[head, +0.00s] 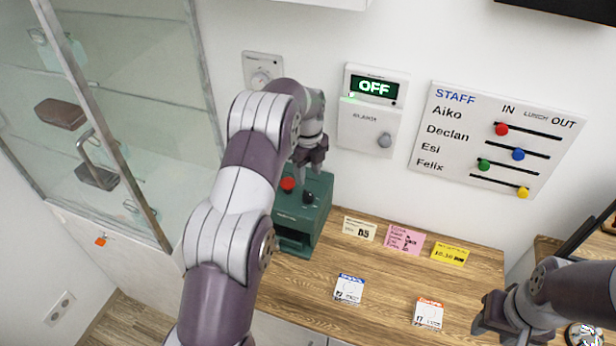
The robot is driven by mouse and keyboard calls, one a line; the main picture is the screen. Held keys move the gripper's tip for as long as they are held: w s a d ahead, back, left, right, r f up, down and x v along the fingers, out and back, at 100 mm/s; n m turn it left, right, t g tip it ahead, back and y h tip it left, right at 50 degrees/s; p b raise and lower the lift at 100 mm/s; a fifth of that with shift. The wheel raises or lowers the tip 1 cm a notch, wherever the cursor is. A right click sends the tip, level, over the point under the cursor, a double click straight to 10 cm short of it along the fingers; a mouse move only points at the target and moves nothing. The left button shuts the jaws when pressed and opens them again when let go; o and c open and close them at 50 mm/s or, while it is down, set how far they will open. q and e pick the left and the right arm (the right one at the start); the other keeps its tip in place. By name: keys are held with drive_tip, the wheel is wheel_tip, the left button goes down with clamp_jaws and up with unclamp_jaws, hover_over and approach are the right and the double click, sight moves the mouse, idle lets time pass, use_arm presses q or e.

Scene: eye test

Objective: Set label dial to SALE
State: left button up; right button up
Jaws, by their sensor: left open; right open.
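A dark green machine (318,222) stands on the wooden counter, with a red knob (288,184) and a dark knob (308,196) on top. Which one is the label dial, and any word SALE, cannot be made out. My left gripper (308,168) is open and points down just above the machine's top, close to the dark knob. Whether it touches the knob cannot be told. My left arm hides the machine's left side. My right gripper (482,326) is open and empty over the counter's front right part.
A wall dial (261,78) sits behind my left arm. An alarm panel (374,88) reads OFF. A staff board (497,140) has coloured sliders. Several paper tags, including a pink one (404,239), lie on the counter. A glass cabinet (110,110) stands left.

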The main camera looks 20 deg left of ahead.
use_arm(q)
wheel_tip(320, 180, up, 4)
drive_tip(key=shift+r+p, duration=0.25)
drive_tip(key=shift+p, duration=0.9)
use_arm(e)
wheel_tip(320, 180, up, 4)
drive_tip(key=shift+r, duration=0.1)
